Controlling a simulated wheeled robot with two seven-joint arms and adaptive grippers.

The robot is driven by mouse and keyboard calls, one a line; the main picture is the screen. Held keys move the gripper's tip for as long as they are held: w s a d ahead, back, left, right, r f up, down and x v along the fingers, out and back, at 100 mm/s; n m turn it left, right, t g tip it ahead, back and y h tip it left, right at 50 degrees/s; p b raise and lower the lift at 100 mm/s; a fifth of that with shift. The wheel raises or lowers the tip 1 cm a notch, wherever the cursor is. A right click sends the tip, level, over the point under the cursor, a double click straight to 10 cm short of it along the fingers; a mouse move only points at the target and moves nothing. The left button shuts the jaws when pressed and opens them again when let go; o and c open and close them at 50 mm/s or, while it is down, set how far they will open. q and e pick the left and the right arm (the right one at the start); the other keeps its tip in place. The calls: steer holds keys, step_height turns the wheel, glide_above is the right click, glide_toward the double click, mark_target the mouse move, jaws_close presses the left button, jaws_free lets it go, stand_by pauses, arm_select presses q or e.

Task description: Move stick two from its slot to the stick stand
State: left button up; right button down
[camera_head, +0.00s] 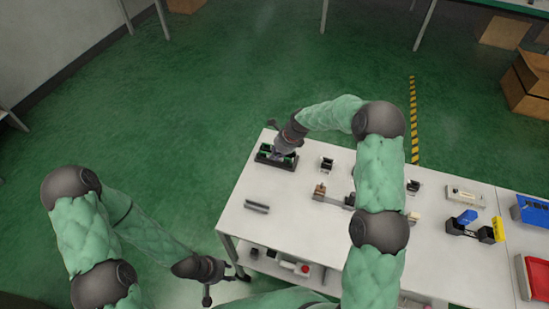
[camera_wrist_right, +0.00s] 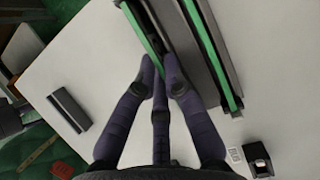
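A black fixture with green strips (camera_head: 276,156) sits at the far left corner of the white table. In the right wrist view its long dark bars with green edges (camera_wrist_right: 208,50) run diagonally. My right gripper (camera_head: 284,151) is down at this fixture. In the wrist view its fingertips (camera_wrist_right: 163,72) are close together at the lower end of one green strip; whether they grip a stick is unclear. I cannot tell which part is stick two. A grey grooved block (camera_head: 257,207), possibly the stick stand, lies nearer the front edge, also in the wrist view (camera_wrist_right: 70,108). My left gripper (camera_head: 226,286) is spread open and empty beside the table.
Small black fixtures (camera_head: 326,164) and a brown-and-grey lever piece (camera_head: 333,198) stand to the right on the table. A blue-and-yellow device (camera_head: 475,227) is further right. A lower shelf (camera_head: 290,266) holds small parts. The table top around the grey block is clear.

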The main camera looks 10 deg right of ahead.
steer(key=shift+r+p, duration=0.75)
steer(key=shift+r, duration=0.05)
stand_by(1.3)
steer(key=shift+r+p, duration=1.65)
steer(key=shift+r, duration=0.3)
step_height(320, 180, up, 2)
steer(key=shift+p, duration=0.85)
